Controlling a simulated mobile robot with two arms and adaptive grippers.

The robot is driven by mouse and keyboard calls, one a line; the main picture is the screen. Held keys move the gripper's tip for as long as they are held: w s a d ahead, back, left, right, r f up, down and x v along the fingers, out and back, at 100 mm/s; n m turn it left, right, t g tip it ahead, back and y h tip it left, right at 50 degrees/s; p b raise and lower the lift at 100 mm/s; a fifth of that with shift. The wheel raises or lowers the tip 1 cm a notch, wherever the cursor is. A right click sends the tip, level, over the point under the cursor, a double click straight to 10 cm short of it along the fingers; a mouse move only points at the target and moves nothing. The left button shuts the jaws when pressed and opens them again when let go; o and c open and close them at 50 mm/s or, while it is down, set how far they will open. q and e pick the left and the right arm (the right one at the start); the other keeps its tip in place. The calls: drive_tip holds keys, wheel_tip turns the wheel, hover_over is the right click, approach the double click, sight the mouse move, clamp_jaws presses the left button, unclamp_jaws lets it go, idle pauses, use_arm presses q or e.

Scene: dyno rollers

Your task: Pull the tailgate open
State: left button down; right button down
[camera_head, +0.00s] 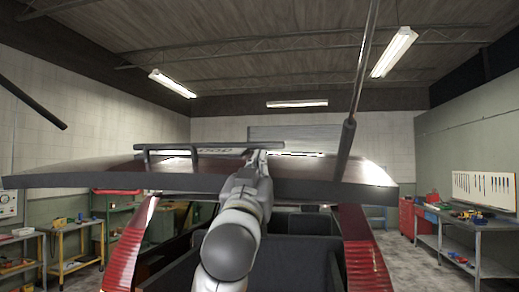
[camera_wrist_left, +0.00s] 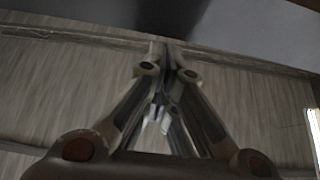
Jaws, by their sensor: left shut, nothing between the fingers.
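The tailgate (camera_head: 100,178) of the red vehicle is raised and spans the head view as a wide, nearly level panel with a dark lower edge. A dark bar-like handle (camera_head: 165,149) and a plate with lettering show on its top side. The open rear of the vehicle shows below it. My left gripper (camera_head: 258,158) is at the tailgate's edge near the middle, its tips partly hard to make out. In the left wrist view its fingers (camera_wrist_left: 165,52) are together, with nothing between them, close under a dark smooth surface. I cannot tell whether they touch it. My right gripper is not in view.
Red tail-light pillars (camera_head: 366,250) flank the dark cargo opening (camera_head: 290,260). A thin dark rod (camera_head: 350,120) rises at the right, and another (camera_head: 32,104) shows at the left. Workbenches (camera_head: 465,250) stand along the right wall and shelves (camera_head: 70,250) along the left.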

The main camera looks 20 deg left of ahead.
use_arm(q)
drive_tip(key=shift+d+f, duration=0.1)
drive_tip(key=shift+f, duration=0.25)
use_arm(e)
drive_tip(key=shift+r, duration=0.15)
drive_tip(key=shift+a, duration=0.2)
